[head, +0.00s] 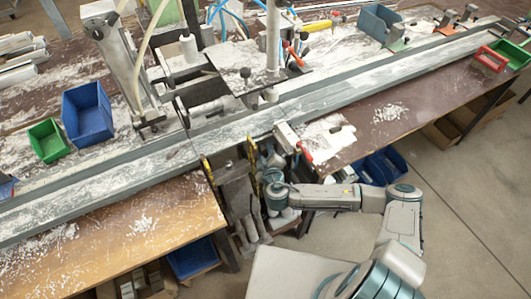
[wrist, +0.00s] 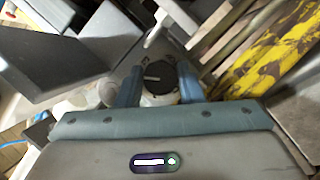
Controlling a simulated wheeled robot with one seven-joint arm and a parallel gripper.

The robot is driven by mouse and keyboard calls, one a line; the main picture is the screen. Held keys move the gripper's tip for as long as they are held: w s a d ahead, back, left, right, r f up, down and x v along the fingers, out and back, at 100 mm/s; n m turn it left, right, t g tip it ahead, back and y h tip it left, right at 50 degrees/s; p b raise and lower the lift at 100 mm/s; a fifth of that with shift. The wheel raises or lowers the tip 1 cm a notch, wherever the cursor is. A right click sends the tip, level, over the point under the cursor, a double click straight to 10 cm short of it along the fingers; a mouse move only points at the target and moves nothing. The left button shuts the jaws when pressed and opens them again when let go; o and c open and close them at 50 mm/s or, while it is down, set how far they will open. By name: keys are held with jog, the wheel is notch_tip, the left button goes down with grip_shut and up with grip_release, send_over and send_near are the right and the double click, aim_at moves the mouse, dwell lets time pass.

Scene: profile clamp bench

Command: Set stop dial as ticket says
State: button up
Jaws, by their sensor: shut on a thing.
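The stop dial (wrist: 157,77) is a round black knob with a pale mark on its face, in the middle of the wrist view. The mark lies nearly level, towards the left part of the face. My gripper (wrist: 159,84) is shut on the dial, with one blue-grey finger on each side. In the head view my gripper (head: 266,163) is at the front of the bench, by the gap between the two table tops. The dial cannot be made out there.
A yellow, worn plate (wrist: 275,50) stands close on the right in the wrist view, and grey metal (wrist: 90,42) on the left. In the head view a long rail (head: 300,108) crosses the bench. A red-handled clamp (head: 303,150) is just right of my gripper.

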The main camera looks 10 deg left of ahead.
jog(key=shift+m+g+y, duration=0.5)
jog(key=shift+m+g, duration=0.3)
jog(key=shift+m, duration=0.6)
jog(key=o, duration=0.7)
jog(key=b+v, duration=0.2)
jog(key=v, duration=1.2)
jog(key=shift+w, duration=0.1)
